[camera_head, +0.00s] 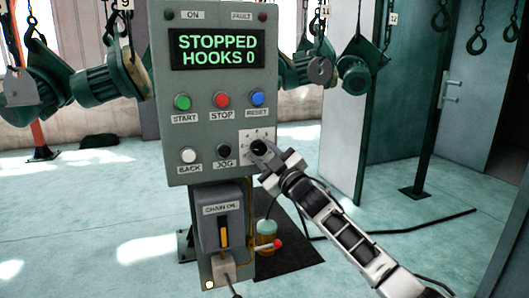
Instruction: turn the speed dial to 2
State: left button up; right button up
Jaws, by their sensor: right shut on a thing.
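The speed dial is a black knob (258,148) on a white square plate (246,136) at the lower right of the grey control panel (222,75). My right gripper (263,153) comes in from the lower right and is shut on the knob. The fingers cover part of the plate, and its marks are too small to read, so I cannot tell which number the dial points at. The panel's screen (217,50) reads "STOPPED HOOKS 0". My left gripper is not in view.
Close to the dial are the black JOG button (224,151), the blue RESET button (258,98), the red STOP button (222,100) and the green START button (182,102). A chain oil box (222,220) sits below. Green hoists (110,83) hang on both sides.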

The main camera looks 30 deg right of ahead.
dwell(0.3)
jog(key=o, duration=1)
jog(key=shift+s+f, duration=0.3)
jog(key=shift+s, duration=0.25)
jog(key=b+v, duration=0.2)
jog(key=v, duration=1.2)
jog(key=shift+s+b, duration=0.3)
jog(key=shift+s, duration=0.1)
